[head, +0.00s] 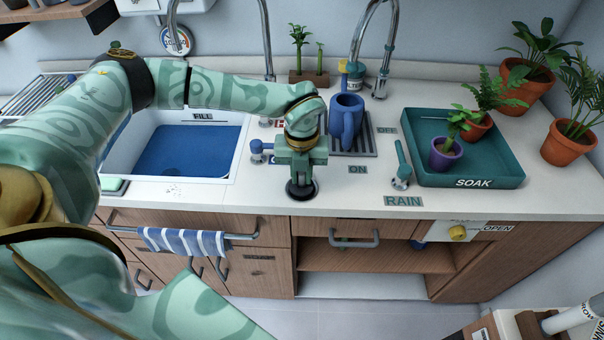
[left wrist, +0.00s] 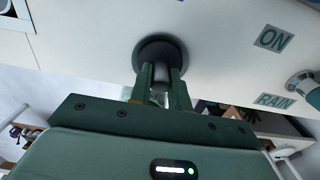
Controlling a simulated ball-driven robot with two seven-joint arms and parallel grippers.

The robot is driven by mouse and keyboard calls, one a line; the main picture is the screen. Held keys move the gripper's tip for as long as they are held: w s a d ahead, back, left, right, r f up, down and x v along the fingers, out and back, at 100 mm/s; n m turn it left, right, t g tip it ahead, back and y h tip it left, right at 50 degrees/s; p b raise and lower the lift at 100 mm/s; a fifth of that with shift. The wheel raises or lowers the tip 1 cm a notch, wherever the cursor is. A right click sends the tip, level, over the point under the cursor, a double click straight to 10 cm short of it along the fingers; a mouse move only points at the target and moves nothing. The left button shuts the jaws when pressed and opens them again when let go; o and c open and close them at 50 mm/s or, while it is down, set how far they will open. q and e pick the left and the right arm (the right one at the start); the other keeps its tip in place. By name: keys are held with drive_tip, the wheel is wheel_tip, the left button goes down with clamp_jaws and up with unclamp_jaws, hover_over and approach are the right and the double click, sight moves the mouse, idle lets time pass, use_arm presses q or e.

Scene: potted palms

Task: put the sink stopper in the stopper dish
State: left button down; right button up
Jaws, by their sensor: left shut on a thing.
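The sink stopper (head: 301,191) shows as a dark round disc at the counter's front edge, right of the sink. My left gripper (head: 301,176) points down over it and is shut on its grey knob. In the left wrist view the dark stopper (left wrist: 162,52) lies just beyond the fingertips (left wrist: 160,78), with the knob between the fingers. I cannot tell whether the disc touches the counter or whether a dish lies under it. I cannot make out the stopper dish for certain. My right gripper is not in view.
The sink (head: 190,150) with blue water is on the left. A blue jug (head: 346,122) stands on a drain grate behind the gripper. A lever (head: 401,168) and the teal SOAK tray (head: 470,184) with potted plants are on the right. A striped towel (head: 184,241) hangs below the counter.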

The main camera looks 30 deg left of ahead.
use_arm(q)
drive_tip(key=shift+r, duration=0.1)
drive_tip(key=c, duration=1.3)
unclamp_jaws()
wheel_tip(320, 180, up, 12)
drive_tip(key=shift+r+p, duration=0.1)
drive_tip(key=shift+p, duration=1.1)
drive_tip(key=shift+d, duration=0.1)
